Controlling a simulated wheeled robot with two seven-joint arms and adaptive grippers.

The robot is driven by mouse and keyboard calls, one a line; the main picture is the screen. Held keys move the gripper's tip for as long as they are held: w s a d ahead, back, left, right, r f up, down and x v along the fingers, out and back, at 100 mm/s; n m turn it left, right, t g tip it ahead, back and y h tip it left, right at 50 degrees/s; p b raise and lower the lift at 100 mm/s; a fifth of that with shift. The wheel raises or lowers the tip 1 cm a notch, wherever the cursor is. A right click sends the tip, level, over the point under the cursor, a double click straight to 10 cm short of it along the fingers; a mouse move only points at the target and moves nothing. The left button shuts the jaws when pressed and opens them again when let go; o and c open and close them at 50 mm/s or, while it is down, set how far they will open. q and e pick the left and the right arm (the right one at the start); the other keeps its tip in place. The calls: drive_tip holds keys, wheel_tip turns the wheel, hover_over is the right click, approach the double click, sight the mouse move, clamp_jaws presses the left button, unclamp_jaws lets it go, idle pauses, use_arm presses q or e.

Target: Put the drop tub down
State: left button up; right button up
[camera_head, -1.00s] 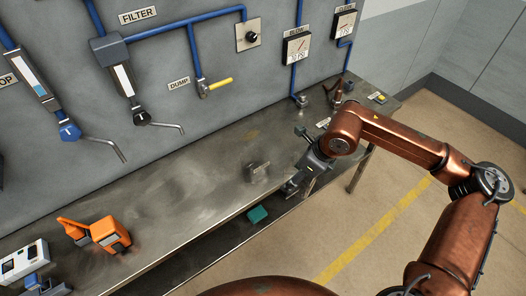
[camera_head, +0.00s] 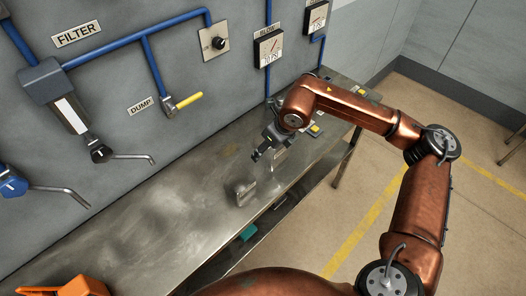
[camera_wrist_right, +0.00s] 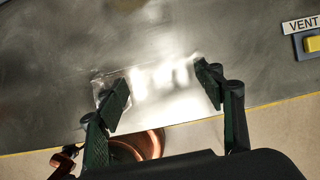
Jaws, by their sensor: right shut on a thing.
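My right gripper (camera_head: 268,148) is over the far right part of the metal bench. In the right wrist view its two dark fingers (camera_wrist_right: 165,92) stand apart on either side of a clear, glossy thing, which looks like the drop tub (camera_wrist_right: 165,82). The gripper is shut on it. The tub is see-through and its outline is faint against the bright glare of the bench. I cannot tell whether its base touches the bench top. My left gripper is not in view.
The bench (camera_head: 165,215) is mostly bare, with a small metal bracket (camera_head: 245,192) near its front edge. A teal thing (camera_head: 248,232) lies on the lower shelf. A yellow VENT button (camera_wrist_right: 312,44) is right of the gripper. Spouts and a yellow DUMP lever (camera_head: 188,100) hang along the wall.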

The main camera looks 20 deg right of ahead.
drive_tip(key=w+f, duration=0.1)
drive_tip(key=w+d+f, duration=0.1)
drive_tip(key=w+f, duration=0.1)
drive_tip(key=w+d+f, duration=0.1)
drive_tip(key=shift+w+f, duration=0.15)
drive_tip(key=shift+w, duration=0.2)
drive_tip(key=shift+w+d+f+b, duration=0.15)
drive_tip(key=shift+w+f, duration=0.3)
drive_tip(key=shift+f, duration=0.15)
drive_tip(key=shift+w+d+f+b, duration=0.15)
drive_tip(key=shift+w+f, duration=0.3)
drive_tip(key=shift+f, duration=0.1)
drive_tip(key=f, duration=0.3)
drive_tip(key=shift+w+d+f, duration=0.15)
drive_tip(key=shift+w, duration=0.1)
drive_tip(key=shift+f, duration=0.35)
drive_tip(key=o, duration=0.8)
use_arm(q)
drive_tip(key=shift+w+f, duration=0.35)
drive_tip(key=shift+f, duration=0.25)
use_arm(e)
drive_tip(key=o, duration=0.4)
drive_tip(key=shift+c, duration=0.2)
